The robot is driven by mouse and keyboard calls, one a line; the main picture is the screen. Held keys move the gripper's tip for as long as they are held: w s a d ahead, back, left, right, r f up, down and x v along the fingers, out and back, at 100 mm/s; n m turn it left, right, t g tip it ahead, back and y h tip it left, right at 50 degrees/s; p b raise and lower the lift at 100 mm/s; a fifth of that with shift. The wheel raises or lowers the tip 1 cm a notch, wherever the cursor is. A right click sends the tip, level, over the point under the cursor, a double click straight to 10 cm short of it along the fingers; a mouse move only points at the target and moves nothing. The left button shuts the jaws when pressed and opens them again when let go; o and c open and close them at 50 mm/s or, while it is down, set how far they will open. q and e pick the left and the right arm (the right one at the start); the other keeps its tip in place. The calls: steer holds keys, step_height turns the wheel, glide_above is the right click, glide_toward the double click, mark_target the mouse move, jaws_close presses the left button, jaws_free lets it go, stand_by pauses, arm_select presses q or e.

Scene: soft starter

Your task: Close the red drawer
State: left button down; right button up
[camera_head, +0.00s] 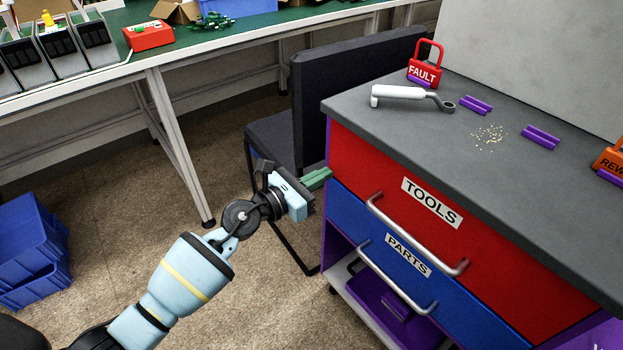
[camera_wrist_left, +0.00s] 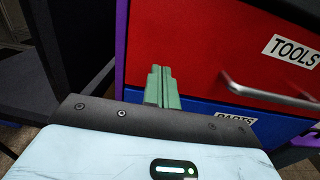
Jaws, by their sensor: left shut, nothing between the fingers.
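The red drawer (camera_head: 400,185), labelled TOOLS, is the upper drawer of the cabinet and has a silver bar handle (camera_head: 412,235). Its front looks about in line with the worktop edge; I cannot tell whether a small gap is left. My left gripper (camera_head: 318,179) is shut and empty, its green fingers pointing at the left end of the drawer fronts. In the left wrist view the shut fingers (camera_wrist_left: 162,86) overlap the lower left of the red front (camera_wrist_left: 190,45), left of the handle (camera_wrist_left: 265,95). Contact is unclear. My right gripper is out of view.
A blue drawer (camera_head: 350,215), labelled PARTS, lies below the red one. The grey worktop (camera_head: 400,125) holds a wrench (camera_head: 410,96), a red FAULT lock (camera_head: 425,68) and purple pieces. A dark chair (camera_head: 350,80) stands close behind my left gripper. Blue crates (camera_head: 30,250) sit at left.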

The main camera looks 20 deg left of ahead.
arm_select(q)
steer(key=v, duration=1)
steer(key=shift+p, duration=0.4)
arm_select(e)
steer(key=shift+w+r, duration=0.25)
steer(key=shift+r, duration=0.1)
arm_select(q)
steer(key=shift+s, duration=0.15)
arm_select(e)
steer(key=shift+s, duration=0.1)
